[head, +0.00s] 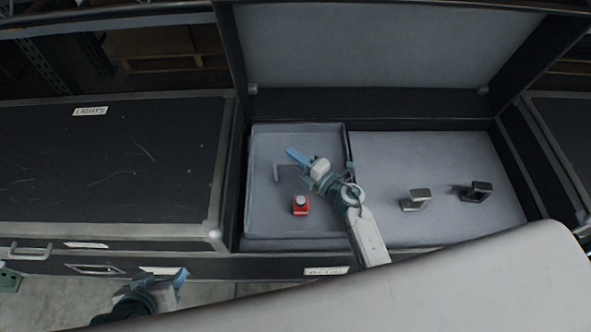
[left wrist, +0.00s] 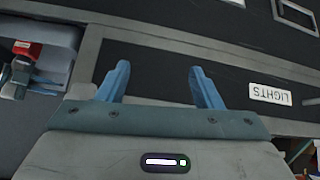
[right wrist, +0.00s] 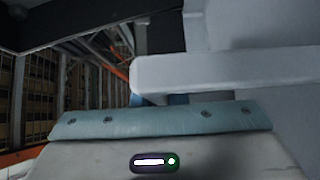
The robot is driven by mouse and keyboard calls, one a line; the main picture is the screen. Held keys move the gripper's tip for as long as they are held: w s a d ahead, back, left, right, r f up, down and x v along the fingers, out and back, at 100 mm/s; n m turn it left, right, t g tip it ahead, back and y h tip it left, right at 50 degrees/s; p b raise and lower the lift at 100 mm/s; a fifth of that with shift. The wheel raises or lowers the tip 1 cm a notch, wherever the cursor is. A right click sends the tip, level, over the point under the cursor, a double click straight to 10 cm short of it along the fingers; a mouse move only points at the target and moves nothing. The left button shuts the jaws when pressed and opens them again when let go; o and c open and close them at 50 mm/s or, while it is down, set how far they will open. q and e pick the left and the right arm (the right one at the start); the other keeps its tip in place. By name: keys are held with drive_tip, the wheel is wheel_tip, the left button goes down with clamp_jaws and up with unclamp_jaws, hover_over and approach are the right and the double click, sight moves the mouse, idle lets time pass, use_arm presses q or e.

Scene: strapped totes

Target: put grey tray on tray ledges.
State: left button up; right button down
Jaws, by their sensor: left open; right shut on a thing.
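The grey tray (head: 270,215) lies flat over the left part of the open case, its dark right edge beside the case's grey right part. My right gripper (head: 297,157) reaches over the tray from the front and is shut on a pale grey bar, apparently the tray's handle (head: 281,174). This bar (right wrist: 230,72) crosses just beyond the jaws in the right wrist view. The ledges are hidden, so I cannot tell whether the tray touches them. My left gripper (head: 168,282) is open and empty, low in front of the cases; its fingers (left wrist: 160,85) show apart in the left wrist view.
A red block with a pale knob (head: 300,205) sits within the tray area. Two handle-like pieces (head: 415,199) (head: 477,190) stand in the case's right part. The raised lid (head: 370,50) stands behind. A closed black case (head: 110,160) labelled LIGHTS is at left.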

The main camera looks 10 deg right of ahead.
sight(295, 176)
wheel_tip(295, 176, down, 4)
drive_tip(key=shift+r+b, duration=0.15)
drive_tip(key=shift+b, duration=0.75)
drive_tip(key=shift+f, duration=0.2)
use_arm(q)
drive_tip(key=shift+w+d+f+n+t+h, duration=0.3)
drive_tip(key=shift+w+d+f+t, duration=0.2)
drive_tip(key=shift+t, duration=0.5)
use_arm(e)
drive_tip(key=shift+f, duration=0.15)
use_arm(q)
drive_tip(key=shift+w+r, duration=0.15)
use_arm(e)
drive_tip(key=c, duration=1.5)
unclamp_jaws()
drive_tip(key=shift+o, duration=0.2)
